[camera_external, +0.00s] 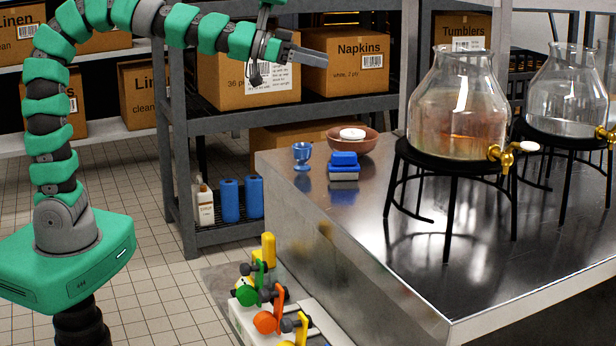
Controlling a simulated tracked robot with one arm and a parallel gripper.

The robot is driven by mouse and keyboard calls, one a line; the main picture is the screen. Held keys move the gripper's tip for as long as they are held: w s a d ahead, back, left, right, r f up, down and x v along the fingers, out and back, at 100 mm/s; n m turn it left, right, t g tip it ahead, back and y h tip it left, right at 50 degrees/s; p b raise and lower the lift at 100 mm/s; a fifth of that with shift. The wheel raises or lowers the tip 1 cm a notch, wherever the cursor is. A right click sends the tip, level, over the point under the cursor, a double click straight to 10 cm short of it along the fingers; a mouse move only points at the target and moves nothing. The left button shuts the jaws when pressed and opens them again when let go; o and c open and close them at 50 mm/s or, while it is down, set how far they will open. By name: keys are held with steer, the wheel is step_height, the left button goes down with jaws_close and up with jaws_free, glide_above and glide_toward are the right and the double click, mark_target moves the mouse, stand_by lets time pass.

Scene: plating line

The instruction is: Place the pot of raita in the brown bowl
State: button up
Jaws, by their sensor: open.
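The brown bowl (367,146) stands near the back left corner of the steel table. A small round white-topped thing, which looks like the pot of raita (352,134), sits inside it, with its lower part hidden by the bowl's rim. My gripper (300,55) is open, up and to the left of the bowl, well apart from it. I see nothing held in it.
A blue cup (302,156) and a blue and grey sponge-like block (344,166) stand close in front of the bowl. A large glass dispenser (458,105) on a black stand is to the right. The table's front is clear. Shelves with boxes (345,62) stand behind.

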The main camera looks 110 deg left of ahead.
steer(key=s+d+r+m+t+h, duration=0.1)
steer(key=d+r+m+h, duration=0.1)
steer(key=d+r, duration=0.6)
steer(key=s+d+r+m+h, duration=0.2)
steer(key=d+r, duration=0.5)
steer(key=d, duration=0.3)
steer(key=s+d+r, duration=0.7)
steer(key=d, duration=0.2)
steer(key=shift+d, duration=0.15)
steer(key=shift+s, duration=0.1)
